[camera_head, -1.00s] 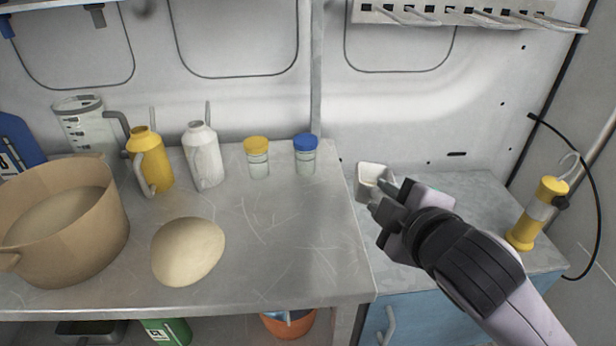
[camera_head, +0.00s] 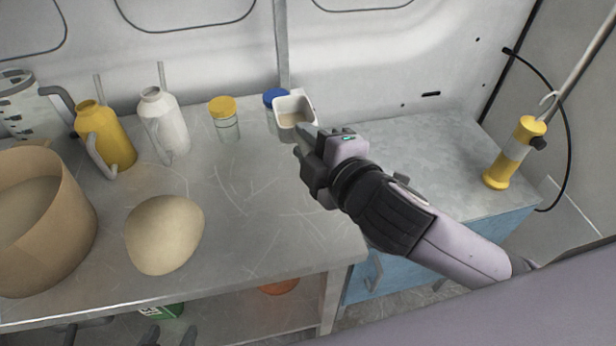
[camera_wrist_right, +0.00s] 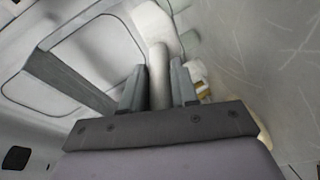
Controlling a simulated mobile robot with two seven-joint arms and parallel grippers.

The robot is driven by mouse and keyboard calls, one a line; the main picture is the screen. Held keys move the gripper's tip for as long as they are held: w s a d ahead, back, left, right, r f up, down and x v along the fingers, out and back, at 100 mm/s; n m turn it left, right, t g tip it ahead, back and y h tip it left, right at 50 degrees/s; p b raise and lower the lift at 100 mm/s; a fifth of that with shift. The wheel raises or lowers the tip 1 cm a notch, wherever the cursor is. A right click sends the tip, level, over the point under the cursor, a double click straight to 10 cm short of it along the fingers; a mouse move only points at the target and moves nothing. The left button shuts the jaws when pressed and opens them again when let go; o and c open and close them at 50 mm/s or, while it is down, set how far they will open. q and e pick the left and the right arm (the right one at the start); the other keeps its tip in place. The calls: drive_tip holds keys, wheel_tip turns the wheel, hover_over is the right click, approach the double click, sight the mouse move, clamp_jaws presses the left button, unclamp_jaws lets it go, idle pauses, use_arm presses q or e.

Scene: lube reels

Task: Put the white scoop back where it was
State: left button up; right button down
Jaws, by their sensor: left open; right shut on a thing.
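The white scoop (camera_head: 309,108) is a small square cup with beige stuff inside. My right gripper (camera_head: 303,139) is shut on its handle and holds it up in front of the blue-lidded jar (camera_head: 271,96), partly hiding that jar. In the right wrist view the scoop's handle (camera_wrist_right: 159,75) stands between the two fingers of my right gripper (camera_wrist_right: 159,88). Dark fingertips at the bottom edge of the head view appear to be my left gripper (camera_head: 169,338), open and mostly cut off, with nothing seen between them.
On the metal bench (camera_head: 270,210) stand a yellow-lidded jar (camera_head: 225,124), a white can (camera_head: 168,128), a yellow can (camera_head: 108,140), a brown pot (camera_head: 40,235) and a beige rounded lump (camera_head: 164,235). The lower right counter (camera_head: 430,150) is largely clear; a yellow cylinder (camera_head: 512,160) stands at its right.

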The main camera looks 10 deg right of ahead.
wheel_tip(320, 180, down, 8)
drive_tip(key=shift+f+b, duration=0.25)
drive_tip(key=shift+b, duration=0.45)
drive_tip(key=shift+f, duration=0.15)
drive_tip(key=c, duration=0.9)
unclamp_jaws()
drive_tip(key=shift+o, duration=0.2)
drive_tip(key=shift+r, duration=0.2)
